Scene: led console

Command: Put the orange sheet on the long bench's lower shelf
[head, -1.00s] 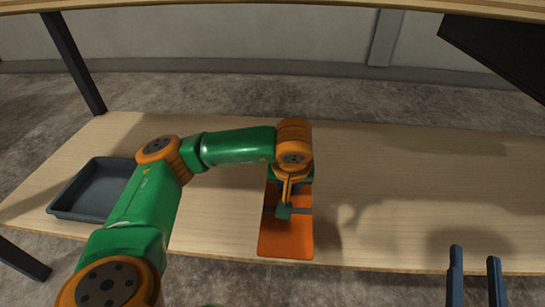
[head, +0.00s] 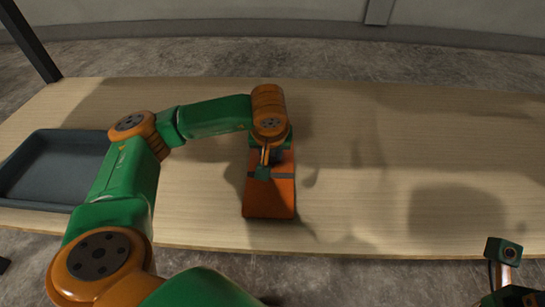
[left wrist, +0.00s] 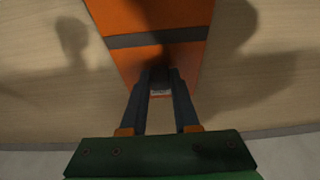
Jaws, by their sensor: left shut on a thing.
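The orange sheet (head: 269,200), with a dark stripe across it, is over the wooden lower shelf (head: 340,200) of the long bench in the head view. My left gripper (head: 264,170) is shut on one end of the sheet. The left wrist view shows its dark fingers (left wrist: 160,95) close together at the end of the sheet (left wrist: 155,60). I cannot tell whether the sheet lies flat on the wood or is just above it. Part of my right arm shows at the lower right of the head view; its fingers are out of the picture.
A dark grey tray (head: 55,172) stands on the shelf at the left. A dark bench leg (head: 28,40) rises at the far left corner. The shelf to the right of the sheet is bare, with shadows only. Concrete floor lies in front and behind.

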